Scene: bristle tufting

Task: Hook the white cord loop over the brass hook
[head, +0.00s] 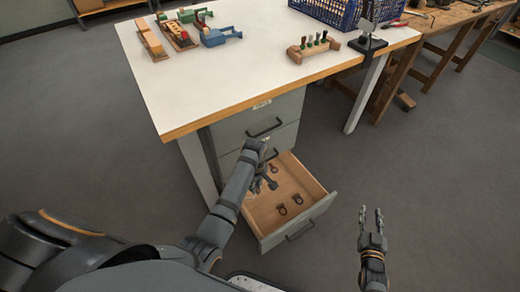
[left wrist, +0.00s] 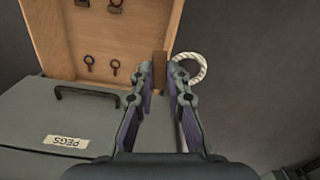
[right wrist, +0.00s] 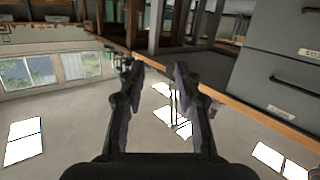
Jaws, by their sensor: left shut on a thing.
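The white cord loop (left wrist: 190,69) shows in the left wrist view, just right of my left fingertips, beside a brown wooden piece (left wrist: 160,69). My left gripper (left wrist: 161,84) is shut on this brown piece, and the loop appears to hang from it. In the head view my left gripper (head: 265,183) is above the open drawer, and the loop is hidden or too small to tell there. My right gripper (head: 371,215) is open and empty over the floor, right of the drawer. I cannot pick out the brass hook in any view.
The open drawer (head: 318,208) holds several dark ringed pieces and sticks out of a grey cabinet (head: 262,118) under the white table (head: 240,75). Floor on the right is clear.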

